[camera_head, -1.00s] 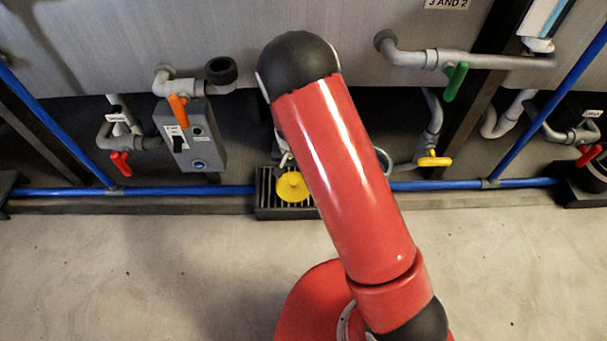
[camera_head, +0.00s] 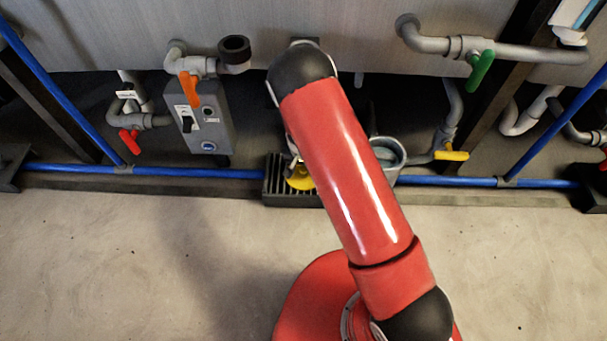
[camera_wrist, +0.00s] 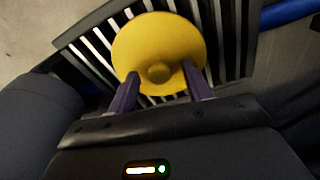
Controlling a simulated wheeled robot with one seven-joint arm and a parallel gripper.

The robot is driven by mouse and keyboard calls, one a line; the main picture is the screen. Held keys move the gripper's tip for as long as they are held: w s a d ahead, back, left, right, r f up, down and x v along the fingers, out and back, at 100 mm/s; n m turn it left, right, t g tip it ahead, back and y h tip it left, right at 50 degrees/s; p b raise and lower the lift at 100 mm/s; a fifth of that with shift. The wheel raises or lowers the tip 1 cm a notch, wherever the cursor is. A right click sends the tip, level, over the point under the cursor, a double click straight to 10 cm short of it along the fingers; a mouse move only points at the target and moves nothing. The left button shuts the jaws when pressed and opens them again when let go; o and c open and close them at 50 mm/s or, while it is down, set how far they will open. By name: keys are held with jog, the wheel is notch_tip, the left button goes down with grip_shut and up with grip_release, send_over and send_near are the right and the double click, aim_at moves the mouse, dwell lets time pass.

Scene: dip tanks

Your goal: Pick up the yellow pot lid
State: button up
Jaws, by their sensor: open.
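The yellow pot lid (camera_wrist: 158,45) is a round disc with a small knob in its middle. In the wrist view it lies over a dark slatted grate (camera_wrist: 98,40). My gripper (camera_wrist: 160,78) is open, with its two fingertips at the near edge of the lid, one on each side of the knob. I cannot tell whether the fingers touch the lid. In the head view the lid (camera_head: 300,180) is partly hidden by my arm, on the grate (camera_head: 277,180) by the wall base.
A metal bucket (camera_head: 393,152) stands right of the grate. A grey switch box (camera_head: 207,125) is to the left. A blue pipe (camera_head: 200,172) runs low along the tank. Valves with red (camera_head: 131,140), green (camera_head: 480,70) and yellow (camera_head: 452,155) handles stick out. The floor (camera_head: 130,260) is clear.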

jog(key=c, duration=1.1)
